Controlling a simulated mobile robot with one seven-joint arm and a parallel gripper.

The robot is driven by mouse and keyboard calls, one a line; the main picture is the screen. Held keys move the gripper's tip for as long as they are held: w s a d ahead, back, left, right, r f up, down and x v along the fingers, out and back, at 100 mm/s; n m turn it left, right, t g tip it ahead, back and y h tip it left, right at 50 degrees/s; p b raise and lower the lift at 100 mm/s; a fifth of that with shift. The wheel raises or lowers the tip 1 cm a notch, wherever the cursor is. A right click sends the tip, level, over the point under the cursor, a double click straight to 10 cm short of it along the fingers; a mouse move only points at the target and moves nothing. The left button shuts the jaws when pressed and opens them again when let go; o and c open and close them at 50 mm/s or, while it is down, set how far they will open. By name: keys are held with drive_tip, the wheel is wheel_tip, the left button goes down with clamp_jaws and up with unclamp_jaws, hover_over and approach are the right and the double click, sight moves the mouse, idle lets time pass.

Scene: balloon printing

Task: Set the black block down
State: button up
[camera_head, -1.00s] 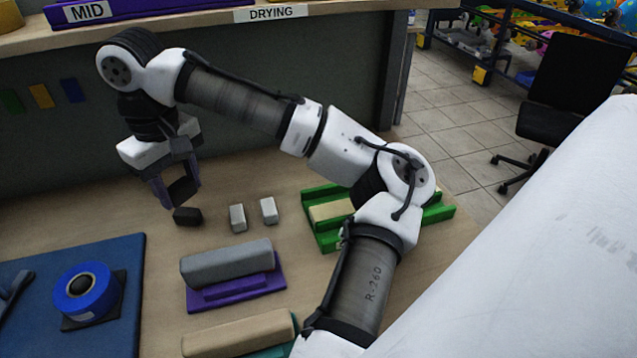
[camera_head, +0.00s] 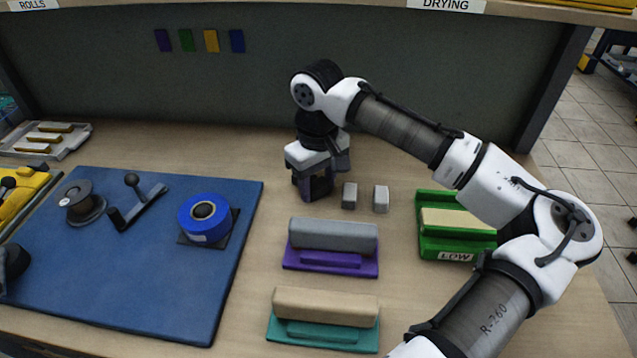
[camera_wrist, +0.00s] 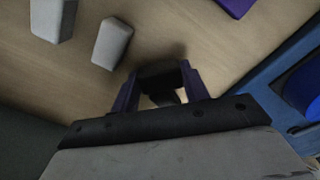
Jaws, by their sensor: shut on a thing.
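The black block (camera_wrist: 160,76) shows in the wrist view between the fingertips of my gripper (camera_wrist: 159,84), which is shut on it. In the head view my gripper (camera_head: 315,190) points down just left of two small grey blocks, low over the wooden table (camera_head: 395,275). The fingers largely hide the black block there. I cannot tell whether the block touches the table.
The two small grey blocks (camera_head: 350,195) stand close on the right. A grey-topped purple stamp (camera_head: 332,237) and a beige-topped teal stamp (camera_head: 325,305) lie in front. A green holder (camera_head: 455,247) is at right. A blue mat (camera_head: 130,280) with a blue roll (camera_head: 204,216) is at left.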

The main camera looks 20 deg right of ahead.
sight(318, 185)
drive_tip(key=shift+f, duration=0.4)
drive_tip(key=shift+f, duration=0.15)
drive_tip(key=o, duration=1)
wheel_tip(318, 185, up, 12)
drive_tip(key=shift+r+b, duration=0.2)
drive_tip(key=shift+b, duration=0.35)
